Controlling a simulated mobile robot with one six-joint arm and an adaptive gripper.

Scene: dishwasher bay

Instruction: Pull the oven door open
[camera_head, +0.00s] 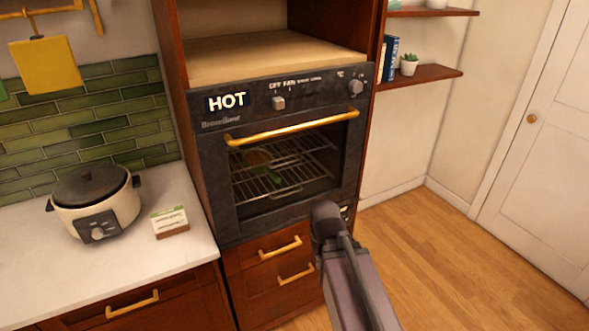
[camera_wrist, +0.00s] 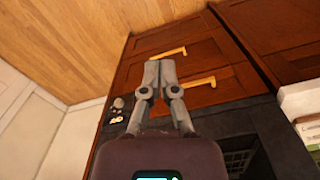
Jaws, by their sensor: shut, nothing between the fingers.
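The dark oven (camera_head: 215,170) is built into a wooden cabinet, and its door looks closed. Its gold bar handle (camera_head: 290,129) runs along the top of the door, and wire racks show through the glass. My arm reaches up to the lower right corner of the oven in the head view and hides that corner. In the wrist view my gripper (camera_wrist: 160,66) has its fingertips together and is empty, in front of the wooden drawers and beside the dark oven front (camera_wrist: 225,118). The handle is not in the wrist view, and my fingers are apart from it.
Two wooden drawers with gold handles (camera_head: 280,247) sit below the oven. A counter at left holds a cooker (camera_head: 95,205) and a small box (camera_head: 169,221). A "HOT" label (camera_head: 227,101) is on the control panel. Open wooden floor (camera_head: 450,255) lies at right.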

